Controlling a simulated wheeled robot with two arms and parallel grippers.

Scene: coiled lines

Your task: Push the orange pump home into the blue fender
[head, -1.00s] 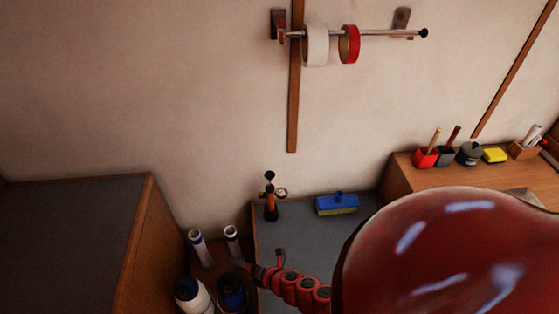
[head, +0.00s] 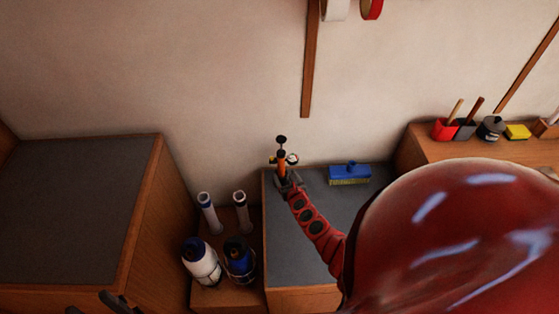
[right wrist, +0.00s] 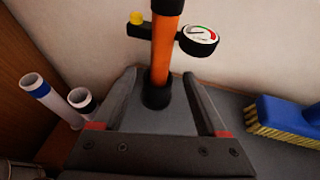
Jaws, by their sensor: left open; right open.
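The orange pump (head: 282,163) stands upright on the grey counter by the wall, with a black knob on top and a round gauge at its side. In the right wrist view the orange pump (right wrist: 166,50) rises between the fingers, its black lower end low between them. My right gripper (head: 287,181) is open around it; the fingers show on both sides in the right wrist view (right wrist: 158,88). The blue fender (head: 238,258) stands on the lower wooden shelf, left of the counter; its top opening is unclear. My left gripper (head: 116,302) shows only partly at the bottom left, open.
A white fender (head: 203,265) and two pale tubes (head: 210,212) (head: 241,210) stand by the blue fender. A blue brush (head: 349,174) lies right of the pump. A taller grey-topped cabinet (head: 75,215) is at left. My red arm hides much of the right side.

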